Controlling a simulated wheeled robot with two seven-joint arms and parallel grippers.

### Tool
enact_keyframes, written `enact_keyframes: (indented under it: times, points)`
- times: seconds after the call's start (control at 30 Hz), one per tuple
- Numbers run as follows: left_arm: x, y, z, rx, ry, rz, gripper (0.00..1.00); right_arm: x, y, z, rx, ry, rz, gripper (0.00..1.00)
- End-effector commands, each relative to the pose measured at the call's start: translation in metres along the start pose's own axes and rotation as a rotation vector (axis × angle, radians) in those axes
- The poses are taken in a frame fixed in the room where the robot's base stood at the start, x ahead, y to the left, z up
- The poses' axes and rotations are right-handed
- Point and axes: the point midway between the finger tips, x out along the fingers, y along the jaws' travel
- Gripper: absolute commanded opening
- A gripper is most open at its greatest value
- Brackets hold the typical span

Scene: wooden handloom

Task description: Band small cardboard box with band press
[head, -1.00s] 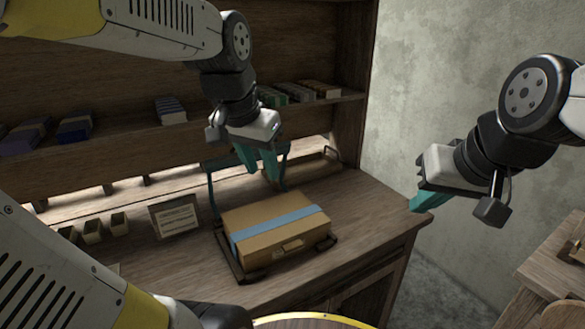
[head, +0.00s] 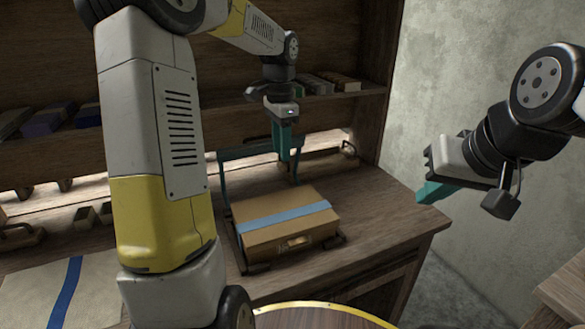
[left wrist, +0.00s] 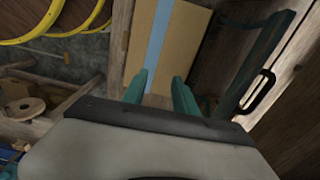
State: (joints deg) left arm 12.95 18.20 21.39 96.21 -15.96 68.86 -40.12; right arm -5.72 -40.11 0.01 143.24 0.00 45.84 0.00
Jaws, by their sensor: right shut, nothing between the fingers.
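The box (left wrist: 181,50) and the teal press frame (left wrist: 269,58) also show in the left wrist view. My left gripper (head: 288,155) points down behind the box, beside the raised frame. Its fingers are apart with nothing visible between them. My right gripper (head: 433,192) is shut and empty, right of the bench corner.
A pale flat piece with a dark blue strip (head: 68,295) lies on the bench at lower left. Folded stacks (head: 325,83) stand on the shelf behind. A dark handle (head: 349,152) is at the back right. The bench right of the press is clear.

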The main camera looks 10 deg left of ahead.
Motion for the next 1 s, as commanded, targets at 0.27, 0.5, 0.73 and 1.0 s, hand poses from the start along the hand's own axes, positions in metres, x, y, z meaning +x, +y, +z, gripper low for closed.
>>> enact_keyframes:
  times: [0.27,0.5,0.73,1.0]
  points:
    - [0.024,-0.01,-0.004,0.042,-0.012,0.028,0.34,0.0,0.0,0.0,0.0,0.0,0.0,0.0]
    - [0.062,-0.008,-0.004,0.04,-0.012,0.028,0.34,0.0,0.0,0.0,0.0,0.0,0.0,0.0]
    - [0.086,-0.008,-0.004,0.039,-0.01,0.026,0.34,0.0,0.0,0.0,0.0,0.0,0.0,0.0]
    - [0.088,-0.008,-0.004,0.038,-0.009,0.024,0.34,0.0,0.0,0.0,0.0,0.0,0.0,0.0]
